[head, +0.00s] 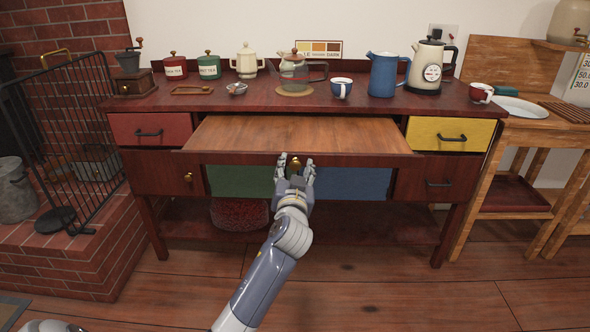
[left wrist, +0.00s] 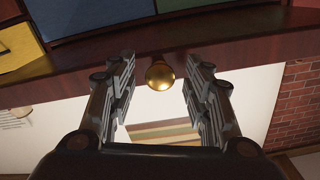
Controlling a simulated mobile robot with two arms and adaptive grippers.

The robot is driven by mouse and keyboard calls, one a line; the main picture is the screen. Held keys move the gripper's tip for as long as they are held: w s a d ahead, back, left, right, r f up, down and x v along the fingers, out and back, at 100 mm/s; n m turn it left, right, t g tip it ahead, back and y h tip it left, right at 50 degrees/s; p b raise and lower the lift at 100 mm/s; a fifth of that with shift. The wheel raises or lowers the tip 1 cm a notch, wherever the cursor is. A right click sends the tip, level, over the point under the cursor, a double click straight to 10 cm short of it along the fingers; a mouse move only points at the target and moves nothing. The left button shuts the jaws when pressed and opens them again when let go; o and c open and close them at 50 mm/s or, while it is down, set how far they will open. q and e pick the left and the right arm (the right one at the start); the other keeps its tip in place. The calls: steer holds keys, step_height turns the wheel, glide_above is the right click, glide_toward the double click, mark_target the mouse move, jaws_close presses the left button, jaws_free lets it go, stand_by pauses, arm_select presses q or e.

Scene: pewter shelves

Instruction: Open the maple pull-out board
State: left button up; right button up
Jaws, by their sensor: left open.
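The maple pull-out board (head: 300,136) stands out from the front of the dark red sideboard, its pale wooden top bare. A brass knob (left wrist: 160,75) sits on its dark front edge (left wrist: 80,65); the knob also shows in the head view (head: 296,161). My left gripper (head: 295,163) is at the knob, its fingers open on either side. In the left wrist view, my left gripper (left wrist: 160,88) has the knob between its fingertips, with gaps on both sides. My right gripper is not in view.
A red drawer (head: 150,130) is left of the board and a yellow drawer (head: 450,135) right. Green (head: 240,181) and blue (head: 352,184) panels are below. Canisters, a blue jug (head: 384,75) and a kettle (head: 428,68) stand on top. The floor in front is clear.

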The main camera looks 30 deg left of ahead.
arm_select(q)
steer(key=v, duration=1.2)
